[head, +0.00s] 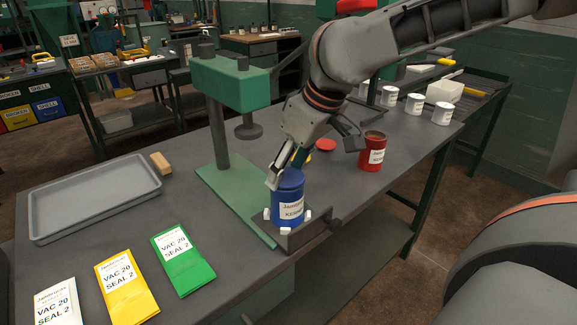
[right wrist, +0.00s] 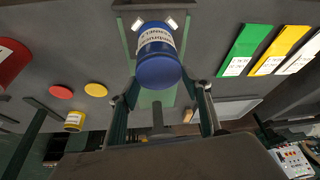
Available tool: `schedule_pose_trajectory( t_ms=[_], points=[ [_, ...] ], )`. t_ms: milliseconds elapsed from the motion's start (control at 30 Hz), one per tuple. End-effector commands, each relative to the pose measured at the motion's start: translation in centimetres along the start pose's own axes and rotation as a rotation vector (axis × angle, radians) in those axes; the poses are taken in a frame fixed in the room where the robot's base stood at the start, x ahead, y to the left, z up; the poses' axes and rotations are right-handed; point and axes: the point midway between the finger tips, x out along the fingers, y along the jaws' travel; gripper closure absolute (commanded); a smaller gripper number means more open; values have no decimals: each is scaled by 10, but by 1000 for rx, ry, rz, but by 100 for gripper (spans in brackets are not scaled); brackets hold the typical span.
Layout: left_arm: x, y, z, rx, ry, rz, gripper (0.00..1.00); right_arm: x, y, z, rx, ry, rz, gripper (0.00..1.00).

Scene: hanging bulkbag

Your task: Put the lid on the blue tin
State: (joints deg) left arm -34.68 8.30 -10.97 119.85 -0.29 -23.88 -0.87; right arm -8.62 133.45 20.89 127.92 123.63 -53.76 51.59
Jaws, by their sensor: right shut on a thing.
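The blue tin (head: 289,205) stands upright in a small holder (head: 308,232) with white pads, at the front of the green press base. It also shows in the right wrist view (right wrist: 156,42), with its label. A plain blue lid (right wrist: 158,72) covers its top end; I cannot tell whether it is fully seated or just above the rim. My right gripper (head: 284,172) reaches down from above at the tin's top, its fingers either side of the lid and shut on it. The fingers also show in the right wrist view (right wrist: 160,88). My left gripper is not in view.
The green press (head: 230,80) stands just left of the tin. A grey tray (head: 95,196) and white, yellow and green packets (head: 183,260) occupy the left.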

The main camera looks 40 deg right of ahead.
Motion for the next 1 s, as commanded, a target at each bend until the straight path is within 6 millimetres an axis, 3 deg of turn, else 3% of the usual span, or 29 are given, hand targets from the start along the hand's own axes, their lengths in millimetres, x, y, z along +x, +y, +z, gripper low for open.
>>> schedule_pose_trajectory(
  t_ms=[400,433,500,767,833,1000],
  points=[
    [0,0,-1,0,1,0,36,1,0,0,0,-1,0,64],
    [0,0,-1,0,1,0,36,1,0,0,0,0,0,49],
    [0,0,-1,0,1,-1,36,1,0,0,0,0,0,32],
    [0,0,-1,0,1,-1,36,1,0,0,0,0,0,32],
    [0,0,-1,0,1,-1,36,1,0,0,0,0,0,16],
    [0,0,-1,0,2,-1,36,1,0,0,0,0,0,16]
  ],
)
